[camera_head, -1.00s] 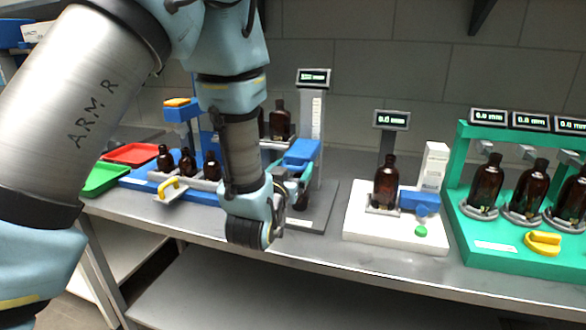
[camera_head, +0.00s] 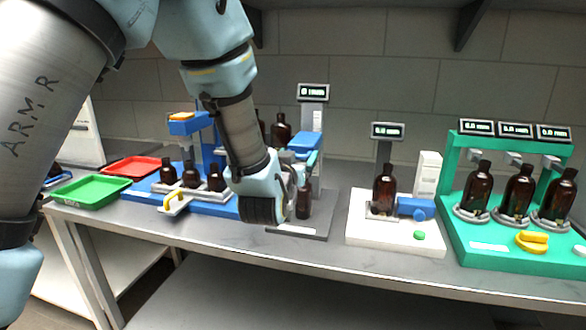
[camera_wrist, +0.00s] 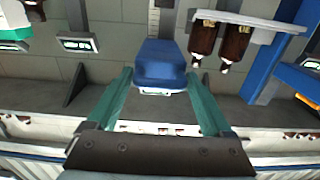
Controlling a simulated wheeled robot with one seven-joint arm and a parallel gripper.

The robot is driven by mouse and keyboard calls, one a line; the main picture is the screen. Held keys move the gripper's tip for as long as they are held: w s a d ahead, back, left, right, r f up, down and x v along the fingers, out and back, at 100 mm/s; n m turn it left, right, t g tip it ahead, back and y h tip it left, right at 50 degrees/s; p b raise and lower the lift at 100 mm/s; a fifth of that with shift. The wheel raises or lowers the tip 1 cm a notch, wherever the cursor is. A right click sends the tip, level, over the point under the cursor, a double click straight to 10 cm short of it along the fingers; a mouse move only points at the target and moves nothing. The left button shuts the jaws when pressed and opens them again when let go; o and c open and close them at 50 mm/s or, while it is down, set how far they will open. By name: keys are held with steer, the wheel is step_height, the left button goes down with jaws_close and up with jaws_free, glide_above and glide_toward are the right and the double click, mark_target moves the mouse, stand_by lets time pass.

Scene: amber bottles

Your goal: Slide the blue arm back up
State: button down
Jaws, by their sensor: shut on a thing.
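The blue arm (camera_head: 305,142) sits on the upright grey column (camera_head: 318,118) of a gauge stand, below its small display (camera_head: 313,92). In the wrist view, which appears upside down, the blue arm (camera_wrist: 160,62) lies between the two teal fingers of my gripper (camera_wrist: 159,78). My gripper (camera_head: 301,158) is shut on the blue arm in the head view too, its fingers partly hidden by my wrist. A brown bottle (camera_head: 303,202) stands on the dark base (camera_head: 300,229) below the arm, with a visible gap above it.
A white gauge station (camera_head: 395,238) with a bottle stands to the right, then a green station (camera_head: 490,245) with three bottles. Left are a blue fixture (camera_head: 222,205) with small bottles, a green tray (camera_head: 92,191) and a red tray (camera_head: 132,166). More bottles stand behind my wrist.

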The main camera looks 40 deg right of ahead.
steer(key=shift+s+d+r, duration=0.15)
steer(key=shift+s+r, duration=0.05)
steer(key=shift+r, duration=0.25)
steer(key=shift+c, duration=0.5)
jaws_free()
steer(key=shift+w+f, duration=0.1)
steer(key=shift+a, duration=0.2)
steer(key=b+v, duration=0.4)
steer(key=v, duration=0.6)
steer(key=shift+s+a, duration=0.2)
steer(key=shift+a, duration=0.1)
